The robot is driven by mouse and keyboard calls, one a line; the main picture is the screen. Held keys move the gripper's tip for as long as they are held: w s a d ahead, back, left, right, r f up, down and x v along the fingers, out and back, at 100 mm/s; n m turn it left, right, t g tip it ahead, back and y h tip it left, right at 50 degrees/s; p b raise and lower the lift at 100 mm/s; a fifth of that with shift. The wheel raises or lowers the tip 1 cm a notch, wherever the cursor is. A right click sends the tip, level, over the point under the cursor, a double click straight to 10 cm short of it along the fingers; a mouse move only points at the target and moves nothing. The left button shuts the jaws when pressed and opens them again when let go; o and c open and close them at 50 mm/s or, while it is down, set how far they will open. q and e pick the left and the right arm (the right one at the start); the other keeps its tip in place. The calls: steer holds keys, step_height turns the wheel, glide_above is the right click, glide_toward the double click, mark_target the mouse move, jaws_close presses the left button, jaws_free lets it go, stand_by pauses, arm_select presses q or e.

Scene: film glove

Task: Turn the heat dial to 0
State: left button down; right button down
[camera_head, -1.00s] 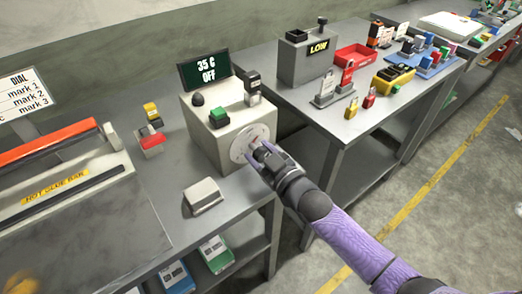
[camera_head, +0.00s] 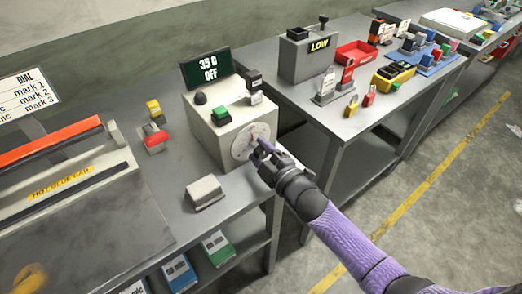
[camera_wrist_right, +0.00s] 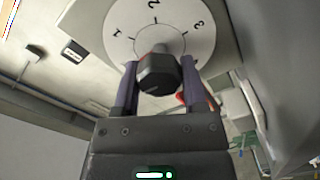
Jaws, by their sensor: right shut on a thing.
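The heat dial has a round pale plate (camera_head: 243,146) on the front of a grey control box (camera_head: 222,148). In the right wrist view the plate (camera_wrist_right: 133,30) shows the marks 1, 2 and 3, and a dark faceted knob (camera_wrist_right: 158,75) stands out from it. My right gripper (camera_head: 262,152) is at the dial. Its two purple fingers (camera_wrist_right: 158,84) are on either side of the knob and shut on it. A bit of red shows beside the knob; the 0 mark is not visible.
The box top carries a green button (camera_head: 221,116), a black knob and a small switch. A grey block (camera_head: 204,192) lies left of the dial. A hot glue bar machine (camera_head: 60,200) fills the left. A second table (camera_head: 340,116) stands to the right.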

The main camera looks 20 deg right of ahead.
steer(key=shift+f+n, duration=0.1)
steer(key=shift+n, duration=0.3)
steer(key=shift+c, duration=0.7)
jaws_free()
steer(key=p+v, duration=0.1)
steer(key=v, duration=0.9)
steer(key=shift+p, duration=0.4)
